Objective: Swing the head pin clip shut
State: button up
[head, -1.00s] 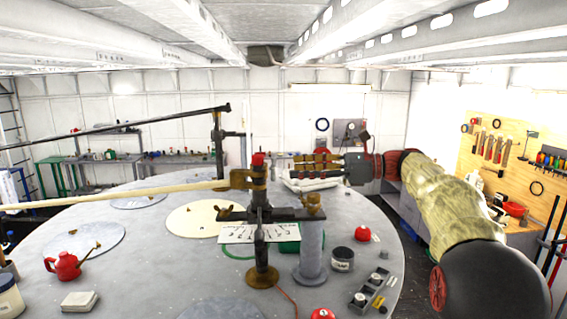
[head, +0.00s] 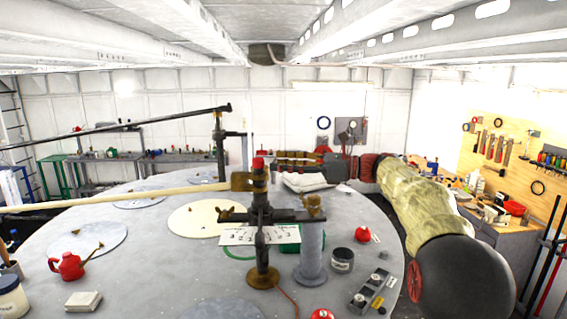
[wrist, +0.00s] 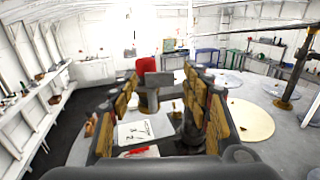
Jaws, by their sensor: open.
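A dark post (head: 262,235) stands on a brass foot on the round grey table. Its red-capped top (head: 258,163) has a brass fitting (head: 242,182) beside it, where a long pale pole (head: 120,198) ends. I cannot tell for sure which part is the head pin clip. My gripper (head: 280,158) is just right of the red cap in the head view, fingers pointing left. In the wrist view my gripper (wrist: 165,102) is open, its brown-padded fingers apart. The red cap (wrist: 146,65), a grey block (wrist: 158,79) and a brass piece (wrist: 148,99) show between or beyond them, with no clear contact.
A crossarm carries a brass knob (head: 313,205) over a grey pedestal (head: 312,255). A numbered white plate (head: 250,236), black tin (head: 342,260), red oil can (head: 68,266) and small tray (head: 370,290) are on the table. A second dark post (head: 220,150) stands behind.

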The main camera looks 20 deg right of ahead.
jog(key=shift+d, duration=0.15)
jog(key=c, duration=1.1)
